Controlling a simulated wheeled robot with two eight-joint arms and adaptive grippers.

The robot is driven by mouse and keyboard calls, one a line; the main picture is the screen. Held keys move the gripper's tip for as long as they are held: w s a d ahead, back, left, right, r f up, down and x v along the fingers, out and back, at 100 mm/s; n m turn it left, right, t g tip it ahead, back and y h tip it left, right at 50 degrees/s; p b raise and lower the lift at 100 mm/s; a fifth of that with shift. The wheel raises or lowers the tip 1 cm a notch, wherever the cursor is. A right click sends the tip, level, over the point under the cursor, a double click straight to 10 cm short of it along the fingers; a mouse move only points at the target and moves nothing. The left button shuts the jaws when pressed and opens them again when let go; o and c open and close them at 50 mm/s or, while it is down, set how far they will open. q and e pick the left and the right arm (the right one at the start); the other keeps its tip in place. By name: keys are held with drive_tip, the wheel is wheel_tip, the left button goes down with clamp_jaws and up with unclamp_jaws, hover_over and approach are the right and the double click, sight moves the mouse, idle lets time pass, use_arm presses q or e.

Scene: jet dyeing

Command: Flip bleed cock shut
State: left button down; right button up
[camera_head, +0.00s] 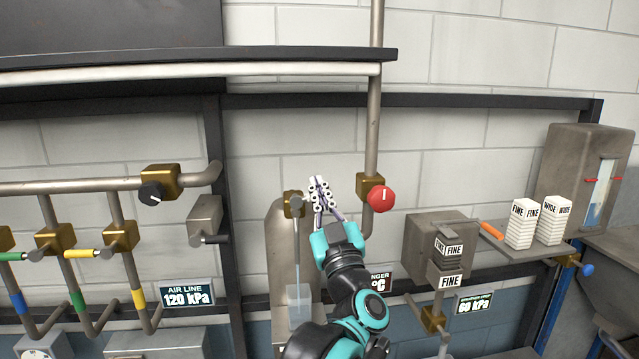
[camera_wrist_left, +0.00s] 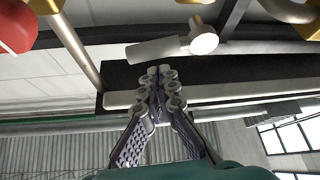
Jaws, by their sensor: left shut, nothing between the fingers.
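A small brass valve (camera_head: 293,205) with a grey round hub sits left of my left gripper in the head view. It appears to be the bleed cock; a thin pale stream or rod runs down below it. In the left wrist view a grey lever (camera_wrist_left: 154,50) with a round hub (camera_wrist_left: 204,40) lies sideways just beyond my fingertips. It appears to be that cock's lever, mostly hidden by my fingers in the head view. My left gripper (camera_head: 319,187) is shut and empty, close beside the valve; it also shows in the left wrist view (camera_wrist_left: 165,88). Contact cannot be told. My right gripper is not in view.
A red knob (camera_head: 381,199) on a brass fitting stands just right of my left gripper. A clear vessel (camera_head: 299,299) stands below the valve. A dark shelf (camera_head: 190,62) runs above. Pipes with coloured levers are at left; a ledge with white stacks (camera_head: 520,228) is at right.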

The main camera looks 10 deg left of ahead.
use_arm(q)
drive_tip(key=shift+w+d+f, duration=0.1)
drive_tip(key=shift+d+f, duration=0.05)
drive_tip(key=shift+f, duration=0.45)
wheel_tip(320, 180, down, 2)
drive_tip(key=m+h+b, duration=0.2)
drive_tip(key=shift+d+m+t, duration=0.15)
drive_tip(key=shift+m+t, duration=0.15)
drive_tip(key=shift+m, duration=0.1)
drive_tip(key=shift+f, duration=0.1)
